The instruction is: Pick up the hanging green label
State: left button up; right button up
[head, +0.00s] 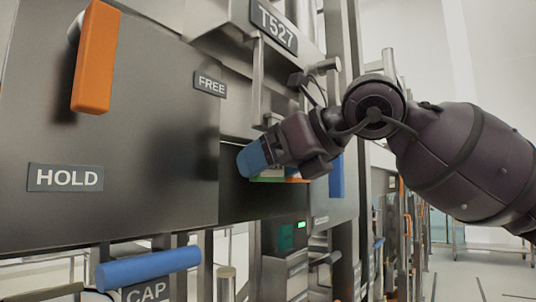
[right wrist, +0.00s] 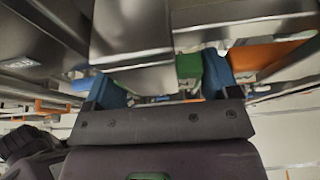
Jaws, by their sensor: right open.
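My right gripper (head: 254,158) has blue fingertips and is open at the dark gap under the metal panel. A green strip (head: 268,179), likely the hanging green label, shows just below the fingertips and is mostly hidden by the gripper. In the right wrist view the open gripper (right wrist: 163,84) has its two blue fingers to either side of green surfaces (right wrist: 189,66), partly covered by a metal block. I cannot tell whether the fingers touch the green. My left gripper is not in view.
An orange piece (head: 297,180) is close beside the green strip. A blue upright piece (head: 336,175) hangs to the right. The grey panel carries an orange handle (head: 96,56) and a HOLD sign (head: 65,178). A blue bar (head: 148,267) is below. Open floor lies at the right.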

jog(key=shift+w+a+f, duration=0.15)
jog(key=shift+w+a, duration=0.05)
jog(key=shift+a, duration=0.05)
jog(key=c, duration=0.5)
